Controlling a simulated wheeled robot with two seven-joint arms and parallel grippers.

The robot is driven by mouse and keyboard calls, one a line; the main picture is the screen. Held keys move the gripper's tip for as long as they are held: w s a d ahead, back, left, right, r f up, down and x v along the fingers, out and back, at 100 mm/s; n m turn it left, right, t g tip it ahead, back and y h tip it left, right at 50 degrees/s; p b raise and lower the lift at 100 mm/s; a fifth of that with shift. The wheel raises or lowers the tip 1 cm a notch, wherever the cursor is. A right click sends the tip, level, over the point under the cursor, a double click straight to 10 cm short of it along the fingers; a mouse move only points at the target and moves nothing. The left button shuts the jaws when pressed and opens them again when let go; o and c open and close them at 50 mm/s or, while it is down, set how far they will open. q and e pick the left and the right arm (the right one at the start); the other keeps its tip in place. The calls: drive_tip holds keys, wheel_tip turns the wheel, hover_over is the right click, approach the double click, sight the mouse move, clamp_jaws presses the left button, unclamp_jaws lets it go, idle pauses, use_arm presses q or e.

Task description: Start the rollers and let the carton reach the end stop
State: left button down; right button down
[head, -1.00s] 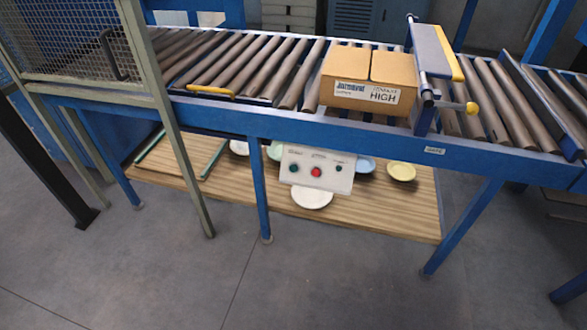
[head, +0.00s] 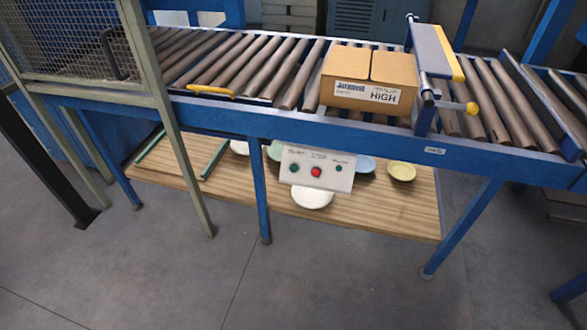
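A brown cardboard carton (head: 369,82) with a white label reading "HIGH" sits on the roller conveyor (head: 245,65). Its right side is close to a blue gate with a grey plate and a yellow edge (head: 437,52); I cannot tell whether they touch. A yellow knob (head: 472,109) sticks out at the gate's right. A white control box (head: 317,169) hangs below the conveyor's front rail, with a red button (head: 316,172) between two green ones. A slanted blue-edged plate (head: 540,97) crosses the rollers at the far right. Neither of my grippers is in view.
A wire mesh guard (head: 75,40) stands over the conveyor's left end. A yellow handle (head: 211,91) lies along the front rail. A wooden lower shelf (head: 385,214) holds several plates. Blue legs (head: 258,190) support the frame; the grey floor in front is clear.

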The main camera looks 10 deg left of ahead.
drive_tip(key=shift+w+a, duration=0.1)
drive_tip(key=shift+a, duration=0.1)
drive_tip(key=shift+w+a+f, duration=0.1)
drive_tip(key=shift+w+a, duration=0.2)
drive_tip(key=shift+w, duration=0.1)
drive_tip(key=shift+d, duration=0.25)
